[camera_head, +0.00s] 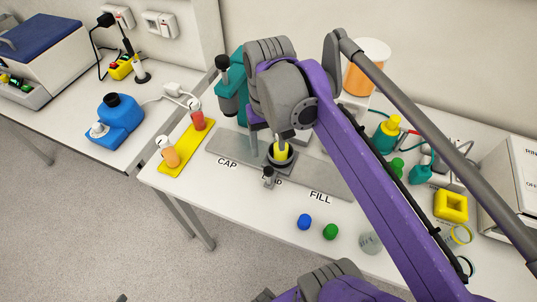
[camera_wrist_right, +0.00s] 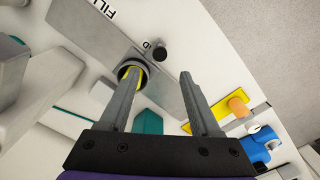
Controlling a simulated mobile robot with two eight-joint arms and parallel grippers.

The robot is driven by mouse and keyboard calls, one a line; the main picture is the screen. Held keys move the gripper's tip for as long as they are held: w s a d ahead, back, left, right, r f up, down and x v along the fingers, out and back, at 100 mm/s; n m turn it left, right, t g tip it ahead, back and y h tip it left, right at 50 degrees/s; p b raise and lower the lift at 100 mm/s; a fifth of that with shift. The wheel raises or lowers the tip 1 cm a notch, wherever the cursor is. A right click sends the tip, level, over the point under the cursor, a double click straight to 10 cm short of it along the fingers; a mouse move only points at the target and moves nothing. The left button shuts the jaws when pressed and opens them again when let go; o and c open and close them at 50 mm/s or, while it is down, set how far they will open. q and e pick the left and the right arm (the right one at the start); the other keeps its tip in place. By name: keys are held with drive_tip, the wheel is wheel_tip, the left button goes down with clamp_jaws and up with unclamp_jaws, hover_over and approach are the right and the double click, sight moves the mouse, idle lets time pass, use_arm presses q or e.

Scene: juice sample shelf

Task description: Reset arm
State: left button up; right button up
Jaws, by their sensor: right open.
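My right gripper (camera_head: 268,146) hangs at the end of the purple arm, over the grey station strip in the head view. In the right wrist view my right gripper (camera_wrist_right: 160,82) has its two fingers spread wide, with nothing between them. A yellow-topped item (camera_head: 281,152) sits in a dark round holder on the strip. In the wrist view the left-hand finger overlaps this yellow item (camera_wrist_right: 131,73); whether they touch I cannot tell. My left gripper is not in view.
The grey strip (camera_head: 229,147) is marked CAP and FILL. A yellow rack (camera_head: 180,163) holds a red and an orange sample. A blue cap (camera_head: 304,222) and a green cap (camera_head: 330,232) lie in front. A teal device (camera_head: 232,85) stands behind. Bottles and boxes crowd the right.

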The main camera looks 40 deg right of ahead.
drive_tip(key=shift+r, duration=0.9)
